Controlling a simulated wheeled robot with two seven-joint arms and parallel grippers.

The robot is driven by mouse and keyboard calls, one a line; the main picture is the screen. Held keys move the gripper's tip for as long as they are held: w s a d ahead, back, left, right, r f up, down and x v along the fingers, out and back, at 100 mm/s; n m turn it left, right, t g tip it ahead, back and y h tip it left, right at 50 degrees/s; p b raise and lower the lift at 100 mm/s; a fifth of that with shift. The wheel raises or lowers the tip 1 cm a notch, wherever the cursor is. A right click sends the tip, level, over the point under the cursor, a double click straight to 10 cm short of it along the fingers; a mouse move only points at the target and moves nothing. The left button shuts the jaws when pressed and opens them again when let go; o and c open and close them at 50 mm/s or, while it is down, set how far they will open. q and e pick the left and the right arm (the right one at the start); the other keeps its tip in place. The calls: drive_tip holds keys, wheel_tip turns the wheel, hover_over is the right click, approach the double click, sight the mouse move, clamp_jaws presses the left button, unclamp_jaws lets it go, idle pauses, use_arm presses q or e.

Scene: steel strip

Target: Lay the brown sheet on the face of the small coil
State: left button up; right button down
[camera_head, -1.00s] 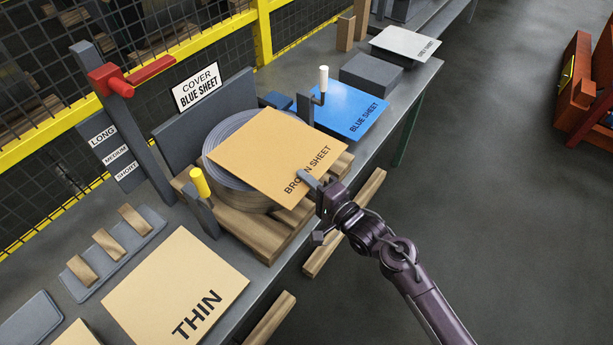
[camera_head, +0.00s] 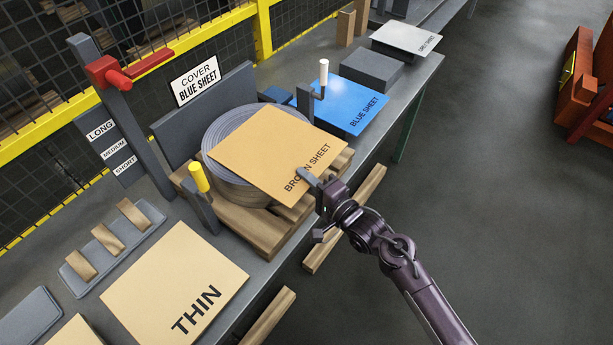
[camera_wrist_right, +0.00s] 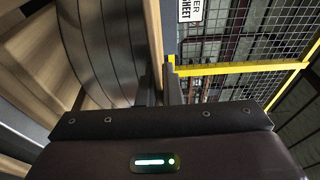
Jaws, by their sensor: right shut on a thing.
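The brown sheet (camera_head: 270,150), a tan square lettered BROWN SHEET, lies over most of the upper face of the small coil (camera_head: 226,133), a grey wound strip lying flat. The coil's rim shows past the sheet's far and left sides. The sheet's near corner overhangs the coil. My right gripper (camera_head: 309,180) is shut on the brown sheet at its near right edge, partly covering the lettering. Whether the sheet rests fully on the coil cannot be told. In the right wrist view the coil (camera_wrist_right: 105,40) fills the upper left. My left gripper is not in view.
The coil sits on a timber pallet (camera_head: 253,229), between a yellow-topped post (camera_head: 200,190) and a white-topped post (camera_head: 318,88). A sign (camera_head: 199,80) reads COVER BLUE SHEET. A blue sheet (camera_head: 343,101) lies behind, a THIN sheet (camera_head: 168,275) in front. Open floor lies right.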

drive_tip(key=c, duration=1.5)
unclamp_jaws()
drive_tip(key=shift+f, duration=0.1)
drive_tip(key=shift+s+d, duration=0.2)
drive_tip(key=b+v, duration=0.1)
drive_tip(key=v, duration=0.6)
drive_tip(key=shift+s+d, duration=0.1)
drive_tip(key=shift+s, duration=0.05)
